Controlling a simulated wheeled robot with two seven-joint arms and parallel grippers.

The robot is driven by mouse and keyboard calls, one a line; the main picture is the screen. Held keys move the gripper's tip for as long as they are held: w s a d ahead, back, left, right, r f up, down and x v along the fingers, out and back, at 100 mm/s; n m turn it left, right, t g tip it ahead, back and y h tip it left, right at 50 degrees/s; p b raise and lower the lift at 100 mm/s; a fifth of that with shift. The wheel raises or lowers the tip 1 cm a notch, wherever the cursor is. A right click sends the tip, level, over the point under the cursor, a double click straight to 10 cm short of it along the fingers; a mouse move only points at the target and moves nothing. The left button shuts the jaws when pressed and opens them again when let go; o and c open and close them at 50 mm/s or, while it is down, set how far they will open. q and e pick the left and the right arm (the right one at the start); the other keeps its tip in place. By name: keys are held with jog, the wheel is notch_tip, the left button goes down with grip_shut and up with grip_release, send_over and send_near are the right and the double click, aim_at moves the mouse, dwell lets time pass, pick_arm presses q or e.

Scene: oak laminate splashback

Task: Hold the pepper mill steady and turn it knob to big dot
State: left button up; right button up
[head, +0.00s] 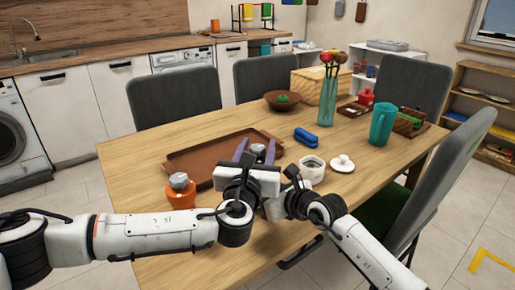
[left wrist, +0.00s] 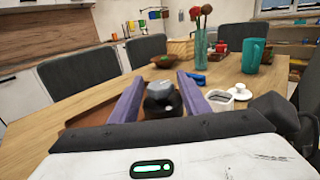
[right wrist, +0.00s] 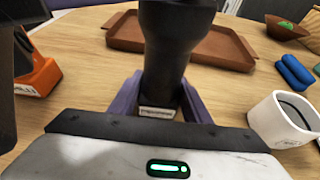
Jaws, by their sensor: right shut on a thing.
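The pepper mill is black with a grey knob (left wrist: 162,91) on top; in the head view its top (head: 257,150) shows between my left gripper's purple fingers. My left gripper (head: 256,150) is open, one finger on each side of the knob, with gaps visible in the left wrist view (left wrist: 160,97). In the right wrist view the mill's dark body (right wrist: 172,55) stands upright with a small label low down. My right gripper (right wrist: 157,100) is shut on this lower body. The knob's dots are too small to read, and the right fingers are hidden in the head view.
An orange object with a grey knob (head: 181,192) stands at left. A brown tray (head: 190,160) lies behind the mill. A white pot (head: 312,172), its lid (head: 342,163) and a blue case (head: 306,136) are to the right. A vase (head: 327,105) stands farther back.

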aim_at(257, 146)
pick_arm(q)
jog(key=c, duration=0.8)
jog(key=shift+a+m+h, duration=0.2)
jog(key=shift+m+h, duration=0.4)
jog(key=shift+h, duration=0.3)
jog(key=shift+d+m+g+h, duration=0.15)
jog(key=shift+m+g+h, duration=1.3)
jog(key=shift+h, duration=0.85)
jog(key=o, duration=1)
jog(key=shift+o, duration=0.2)
notch_tip(257, 146, up, 10)
